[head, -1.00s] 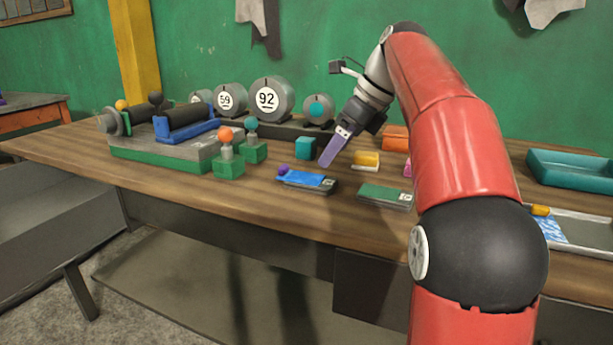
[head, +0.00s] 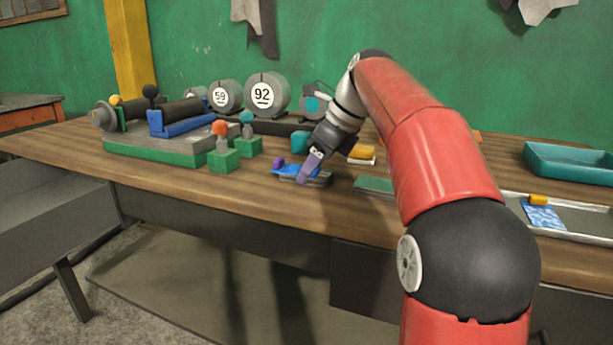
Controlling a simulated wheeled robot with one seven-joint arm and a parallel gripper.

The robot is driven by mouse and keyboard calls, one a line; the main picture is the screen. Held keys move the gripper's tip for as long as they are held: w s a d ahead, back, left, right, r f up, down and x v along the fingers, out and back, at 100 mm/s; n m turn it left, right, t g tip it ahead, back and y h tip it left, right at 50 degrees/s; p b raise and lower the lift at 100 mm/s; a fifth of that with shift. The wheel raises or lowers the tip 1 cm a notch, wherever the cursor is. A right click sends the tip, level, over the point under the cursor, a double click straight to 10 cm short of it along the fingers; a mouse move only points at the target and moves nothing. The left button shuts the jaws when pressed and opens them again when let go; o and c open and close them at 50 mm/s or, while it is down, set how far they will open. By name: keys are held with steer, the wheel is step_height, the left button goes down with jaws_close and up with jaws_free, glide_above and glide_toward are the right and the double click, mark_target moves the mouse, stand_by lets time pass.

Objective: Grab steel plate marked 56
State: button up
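No number 56 is readable on any plate. A dark grey plate (head: 321,181) with a blue piece (head: 285,170) on top lies at the middle of the table. A green-topped flat plate (head: 373,184) lies to its right, partly hidden by my arm. My gripper (head: 303,178), with purple fingers, points down at the blue-topped plate and covers its middle and its label area. The fingers overlap in this view, so I cannot tell their opening or whether they touch the plate.
Green-based knobs (head: 223,160) stand left; round weights marked 59 (head: 226,96) and 92 (head: 267,94) are behind. A teal tray (head: 568,166) and metal tray (head: 580,222) are right.

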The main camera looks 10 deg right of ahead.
steer(key=c, duration=0.9)
steer(key=shift+c, duration=0.3)
steer(key=shift+r, duration=0.15)
